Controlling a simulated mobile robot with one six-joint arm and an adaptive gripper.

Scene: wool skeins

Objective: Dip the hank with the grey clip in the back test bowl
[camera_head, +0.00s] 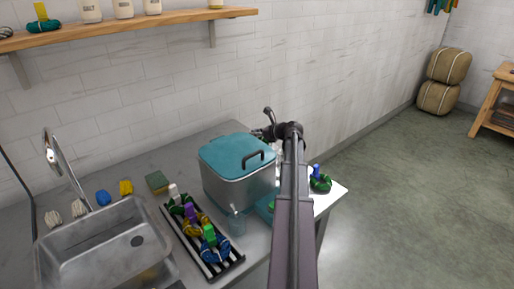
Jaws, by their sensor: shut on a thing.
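My gripper (263,133) is a small dark shape just behind the lidded steel pot (225,190), near the wall. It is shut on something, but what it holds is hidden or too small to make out. I cannot clearly see a grey clip. A dark green hank with a whitish clip (174,192) lies at the back of the striped rack (224,268). A green hank with a blue clip (320,183) lies on a white surface at right. No test bowl can be made out clearly; the pot and my arm hide the area behind.
The pot has a teal lid (230,150). Its front has a clear vessel (235,221); a teal item (264,208) is partly behind my arm. The rack also holds yellow and blue hanks. The sink (100,245) is at left, a wooden shelf (130,25) above.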

